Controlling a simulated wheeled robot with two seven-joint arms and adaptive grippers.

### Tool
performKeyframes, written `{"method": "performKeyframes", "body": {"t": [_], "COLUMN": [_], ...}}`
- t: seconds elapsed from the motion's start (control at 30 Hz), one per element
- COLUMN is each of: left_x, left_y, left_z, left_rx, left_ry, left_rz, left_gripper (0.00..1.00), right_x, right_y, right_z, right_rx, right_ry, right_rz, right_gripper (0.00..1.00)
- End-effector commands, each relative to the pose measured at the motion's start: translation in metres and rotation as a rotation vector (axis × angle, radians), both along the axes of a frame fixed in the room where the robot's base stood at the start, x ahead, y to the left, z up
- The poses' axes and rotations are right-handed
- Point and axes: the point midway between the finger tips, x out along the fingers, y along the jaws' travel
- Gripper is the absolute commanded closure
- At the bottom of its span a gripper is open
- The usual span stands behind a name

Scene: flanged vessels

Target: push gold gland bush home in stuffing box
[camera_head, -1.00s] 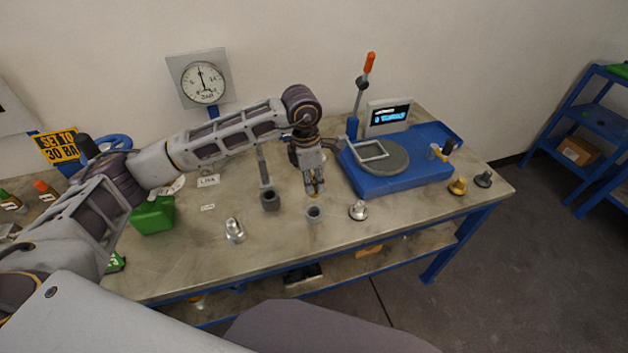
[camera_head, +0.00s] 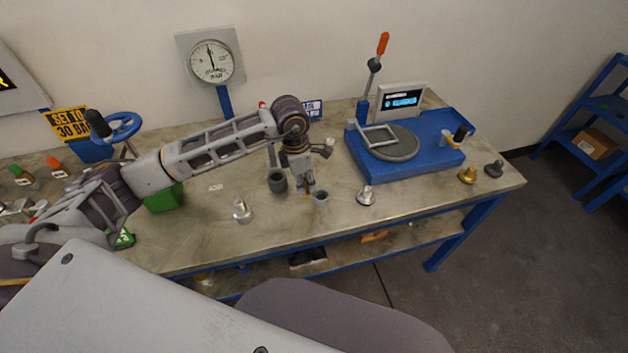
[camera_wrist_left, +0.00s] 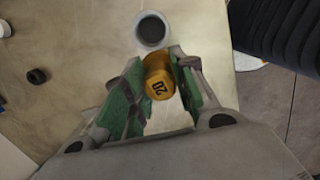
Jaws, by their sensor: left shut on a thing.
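My left gripper (camera_head: 308,188) points down over the table, just left of a small grey open cup (camera_head: 321,199) that looks like the stuffing box. In the left wrist view its green-padded fingers (camera_wrist_left: 158,85) are shut on the gold gland bush (camera_wrist_left: 158,77), which is marked 20. The cup's round dark mouth (camera_wrist_left: 151,30) lies just beyond the bush there. The bush appears outside the cup; whether they touch I cannot tell. In the head view the bush is mostly hidden by the fingers. My right gripper is not in view.
A darker cup (camera_head: 277,182) stands left of the gripper. A silver part (camera_head: 242,211) and a silver flanged part (camera_head: 366,195) stand nearby. A blue machine (camera_head: 405,155) fills the back right. Another gold part (camera_head: 468,174) and a dark knob (camera_head: 494,169) stand at the right edge.

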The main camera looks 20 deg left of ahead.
Motion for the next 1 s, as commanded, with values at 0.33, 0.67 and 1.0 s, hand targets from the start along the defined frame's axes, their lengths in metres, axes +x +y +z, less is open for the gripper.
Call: {"method": "performKeyframes", "body": {"t": [0.33,0.67,1.0], "left_x": [0.023,0.040,0.034], "left_y": [0.056,0.103,0.110], "left_z": [0.023,0.064,0.063], "left_rx": [0.000,0.000,0.001], "left_ry": [0.000,0.002,0.000], "left_rz": [0.100,0.021,-0.120], "left_gripper": [1.00,1.00,1.00], "right_x": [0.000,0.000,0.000], "right_y": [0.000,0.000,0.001], "right_z": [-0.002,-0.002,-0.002], "right_rx": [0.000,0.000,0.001], "right_ry": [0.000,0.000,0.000], "right_rz": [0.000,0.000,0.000], "right_gripper": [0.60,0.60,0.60]}}
